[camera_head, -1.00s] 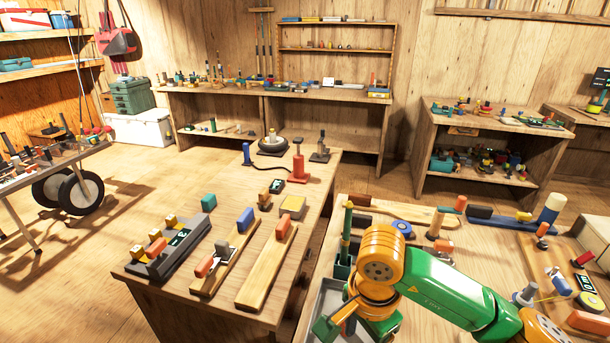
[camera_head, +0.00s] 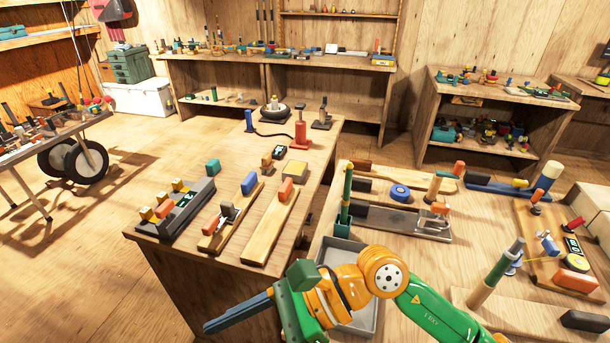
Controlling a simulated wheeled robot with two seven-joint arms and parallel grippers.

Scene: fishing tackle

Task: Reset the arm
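My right arm comes in from the lower right in green and orange. Its gripper (camera_head: 238,313) is at the bottom centre, with long dark fingers pointing left over the front edge of the left workbench (camera_head: 212,283). The fingers overlap in this view, so I cannot tell whether there is a gap between them. No object shows at their tips. The gripper is left of a grey tray (camera_head: 366,318), which the arm partly hides. My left gripper is not in view.
The left bench holds wooden boards (camera_head: 271,225), a dark block rack (camera_head: 176,212) and a red hand tool (camera_head: 300,132). The right bench has a green upright rod (camera_head: 346,195), a blue reel (camera_head: 400,192) and a standing rod (camera_head: 497,272).

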